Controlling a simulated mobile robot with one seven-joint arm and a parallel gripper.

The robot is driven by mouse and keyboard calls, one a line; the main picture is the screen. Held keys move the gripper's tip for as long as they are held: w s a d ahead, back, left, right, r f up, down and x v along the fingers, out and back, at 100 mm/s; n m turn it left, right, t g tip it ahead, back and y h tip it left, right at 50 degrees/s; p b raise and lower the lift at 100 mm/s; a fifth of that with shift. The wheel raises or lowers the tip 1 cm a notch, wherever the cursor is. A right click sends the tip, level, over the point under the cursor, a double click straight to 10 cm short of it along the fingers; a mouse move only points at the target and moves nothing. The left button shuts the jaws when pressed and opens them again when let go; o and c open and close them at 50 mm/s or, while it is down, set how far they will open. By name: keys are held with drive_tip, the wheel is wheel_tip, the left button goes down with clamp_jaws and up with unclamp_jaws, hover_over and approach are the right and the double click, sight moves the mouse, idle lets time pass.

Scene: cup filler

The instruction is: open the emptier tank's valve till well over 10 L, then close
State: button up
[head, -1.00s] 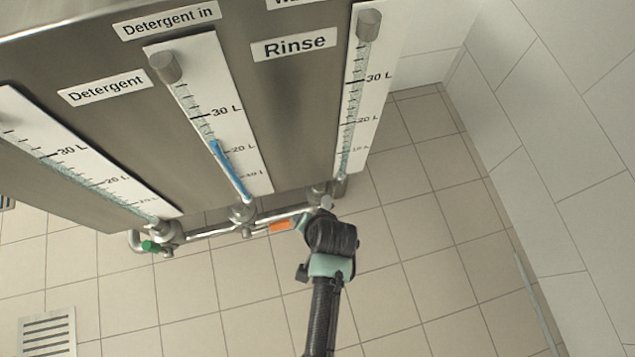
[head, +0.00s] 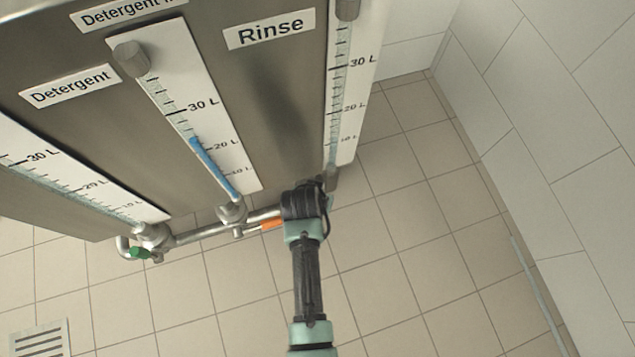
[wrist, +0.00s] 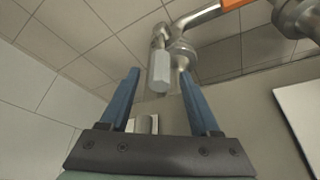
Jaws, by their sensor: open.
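In the head view, the middle gauge (head: 185,110) has a blue column up to a little above 20 L. The right gauge (head: 350,80) beside the Rinse label (head: 270,29) and the left gauge (head: 75,178) show no clear blue. A green valve handle (head: 139,253) is at the left outlet and an orange one (head: 271,224) near the middle. In the wrist view, a pale grey valve handle (wrist: 161,68) hangs from the pipe fitting, between or just beyond the blue fingertips of my open gripper (wrist: 160,82). I cannot tell if they touch. My wrist hides this valve in the head view.
A metal pipe (head: 200,235) runs along the bottom of the steel tank front (head: 270,110). A tiled wall (head: 540,110) stands on the right.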

drive_tip(key=shift+b+x, duration=0.45)
drive_tip(key=shift+x, duration=0.75)
clamp_jaws()
idle(0.6)
